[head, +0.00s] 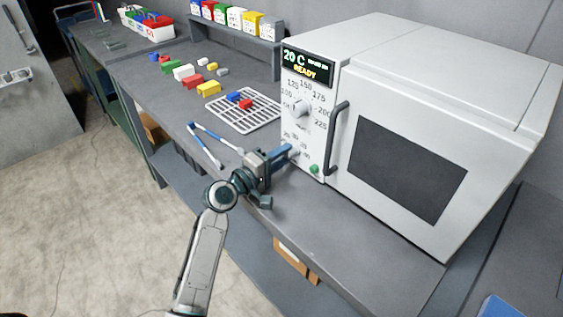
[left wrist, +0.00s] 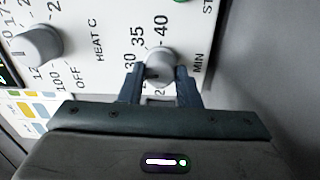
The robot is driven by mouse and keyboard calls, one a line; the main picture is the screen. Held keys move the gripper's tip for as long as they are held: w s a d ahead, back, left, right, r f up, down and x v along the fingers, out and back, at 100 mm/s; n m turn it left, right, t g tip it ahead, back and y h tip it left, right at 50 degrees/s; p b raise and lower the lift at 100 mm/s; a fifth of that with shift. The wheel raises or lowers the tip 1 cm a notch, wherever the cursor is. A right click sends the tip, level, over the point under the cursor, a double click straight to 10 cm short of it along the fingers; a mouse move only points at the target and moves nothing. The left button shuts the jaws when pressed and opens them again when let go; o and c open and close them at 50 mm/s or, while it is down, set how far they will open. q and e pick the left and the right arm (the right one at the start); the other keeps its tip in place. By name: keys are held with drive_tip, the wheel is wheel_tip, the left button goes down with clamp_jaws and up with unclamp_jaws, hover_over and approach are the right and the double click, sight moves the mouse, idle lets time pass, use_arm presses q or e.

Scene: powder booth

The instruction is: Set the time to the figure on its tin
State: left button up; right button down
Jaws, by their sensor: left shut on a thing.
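The oven's lower dial, the time knob (left wrist: 160,67), is a grey knob marked MIN with figures such as 30, 35 and 40 around it in the left wrist view. My left gripper (left wrist: 160,85) is shut on this knob, one finger on each side. In the head view my left gripper (head: 287,152) reaches the lower part of the control panel (head: 303,120) and hides most of the knob. The heat knob (left wrist: 36,46) is above it and also shows in the head view (head: 302,107). Several tins (head: 235,18) stand on the back shelf; their figures are too small to read.
The white oven (head: 440,70) has a shut door with a dark handle (head: 337,138); its display (head: 305,65) reads 20 C and READY. A green button (head: 314,169) is below the dials. A wire rack (head: 240,118), tongs (head: 205,145) and coloured blocks lie on the bench.

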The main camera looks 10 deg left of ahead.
use_arm(q)
drive_tip(key=shift+f+m, duration=0.1)
drive_tip(key=shift+m, duration=0.2)
use_arm(e)
drive_tip(key=shift+w+f, duration=0.1)
drive_tip(key=shift+f, duration=0.25)
use_arm(q)
drive_tip(key=shift+b, duration=0.3)
drive_tip(key=o, duration=1)
drive_tip(key=shift+s, duration=0.1)
use_arm(e)
drive_tip(key=shift+a+f, duration=0.1)
use_arm(q)
drive_tip(key=shift+s+a, duration=0.25)
drive_tip(key=b+v, duration=0.1)
drive_tip(key=v, duration=0.8)
drive_tip(key=shift+b, duration=0.4)
drive_tip(key=shift+s+a, duration=0.3)
drive_tip(key=shift+s, duration=0.15)
use_arm(e)
drive_tip(key=shift+w+a+r, duration=0.1)
drive_tip(key=shift+w+r, duration=0.25)
drive_tip(key=shift+w, duration=0.5)
drive_tip(key=shift+w+r, duration=0.3)
drive_tip(key=shift+w, duration=0.6)
drive_tip(key=shift+w+a+r, duration=0.1)
drive_tip(key=shift+w+r, duration=0.25)
drive_tip(key=shift+w, duration=0.5)
